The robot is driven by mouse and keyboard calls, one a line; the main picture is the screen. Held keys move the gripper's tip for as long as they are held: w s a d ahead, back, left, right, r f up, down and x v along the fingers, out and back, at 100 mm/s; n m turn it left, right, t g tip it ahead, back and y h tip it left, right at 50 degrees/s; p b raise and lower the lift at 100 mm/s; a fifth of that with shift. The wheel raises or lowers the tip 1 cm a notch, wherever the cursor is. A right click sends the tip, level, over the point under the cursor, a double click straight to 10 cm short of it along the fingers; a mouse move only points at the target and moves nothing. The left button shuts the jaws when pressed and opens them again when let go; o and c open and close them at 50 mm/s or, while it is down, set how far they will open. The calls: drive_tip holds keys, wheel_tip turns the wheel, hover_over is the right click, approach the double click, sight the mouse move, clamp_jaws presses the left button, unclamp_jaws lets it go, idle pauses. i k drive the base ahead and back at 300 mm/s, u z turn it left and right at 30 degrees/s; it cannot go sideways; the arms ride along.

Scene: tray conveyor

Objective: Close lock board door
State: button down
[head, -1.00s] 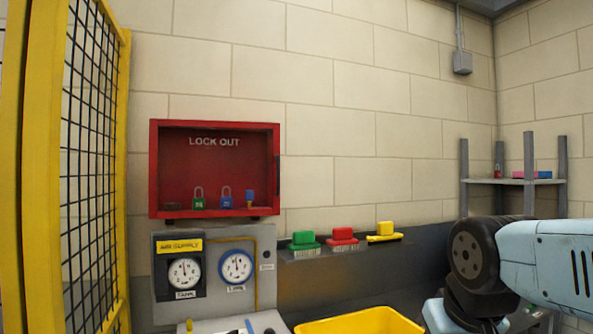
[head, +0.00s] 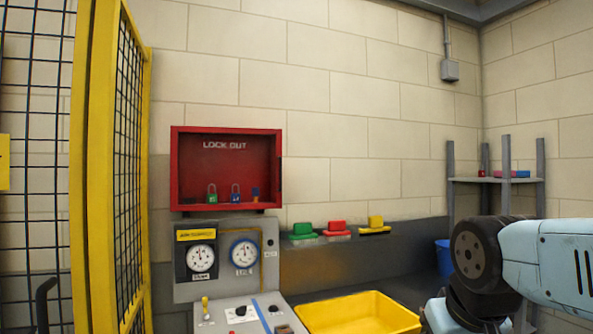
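The red lock board (head: 226,206), marked LOCK OUT, hangs on the wall left of centre in the head view. Its front looks open, as its inside shows. A green padlock (head: 212,195), a blue padlock (head: 235,195) and a small blue and yellowish item (head: 255,194) stand along its bottom. I cannot make out its door for sure. My arm shows at the lower right, well apart from the board. My gripper is not in the picture.
A gauge panel (head: 268,225) and a control desk (head: 236,330) stand below the board. A yellow mesh gate (head: 100,180) is at the left. A yellow bin (head: 360,312) is in front. Green, red and yellow brushes (head: 337,228) line the ledge. A grey shelf (head: 495,181) stands right.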

sight(175, 130)
drive_tip(key=u, duration=0.15)
drive_tip(key=i, duration=0.85)
drive_tip(key=z, duration=0.1)
